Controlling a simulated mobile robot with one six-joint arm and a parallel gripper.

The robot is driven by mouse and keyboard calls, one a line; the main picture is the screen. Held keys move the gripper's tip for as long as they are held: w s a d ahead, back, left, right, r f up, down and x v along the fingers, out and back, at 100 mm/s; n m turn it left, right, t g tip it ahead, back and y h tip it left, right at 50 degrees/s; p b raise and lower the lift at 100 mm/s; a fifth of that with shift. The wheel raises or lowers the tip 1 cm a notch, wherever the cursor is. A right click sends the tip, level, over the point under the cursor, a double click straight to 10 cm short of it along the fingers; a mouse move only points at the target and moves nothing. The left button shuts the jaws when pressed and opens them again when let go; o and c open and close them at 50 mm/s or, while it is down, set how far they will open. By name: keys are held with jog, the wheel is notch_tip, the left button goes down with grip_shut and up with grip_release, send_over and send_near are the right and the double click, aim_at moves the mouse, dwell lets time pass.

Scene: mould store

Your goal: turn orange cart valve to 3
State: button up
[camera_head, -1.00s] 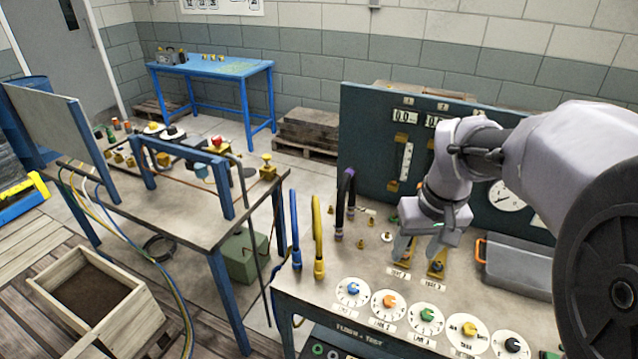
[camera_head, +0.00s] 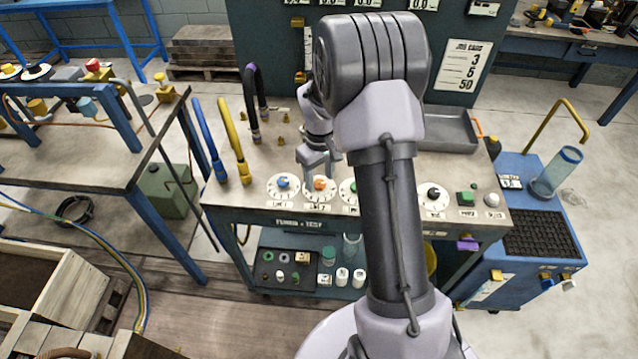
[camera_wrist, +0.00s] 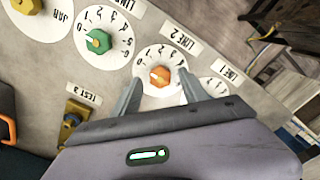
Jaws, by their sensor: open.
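The orange valve knob (camera_head: 320,184) sits on a round white numbered dial on the front of the cart top (camera_head: 265,170). In the wrist view the orange knob (camera_wrist: 160,76) is between my two fingertips, with the label LINE 2 beside the dial. I cannot tell surely which number it points to. My gripper (camera_head: 318,166) is open just above the dial; it also shows in the wrist view (camera_wrist: 160,92), one finger on each side of the knob with gaps left. Whether the fingers touch the dial face is unclear.
A blue knob (camera_head: 283,182) is left of the orange one and a green knob (camera_wrist: 98,41) is on its other side, both close. Blue (camera_head: 207,140) and yellow (camera_head: 235,142) hoses rise at the cart's left. A grey tray (camera_head: 445,131) lies at the right.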

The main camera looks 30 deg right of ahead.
jog(key=shift+f, duration=0.4)
grip_shut()
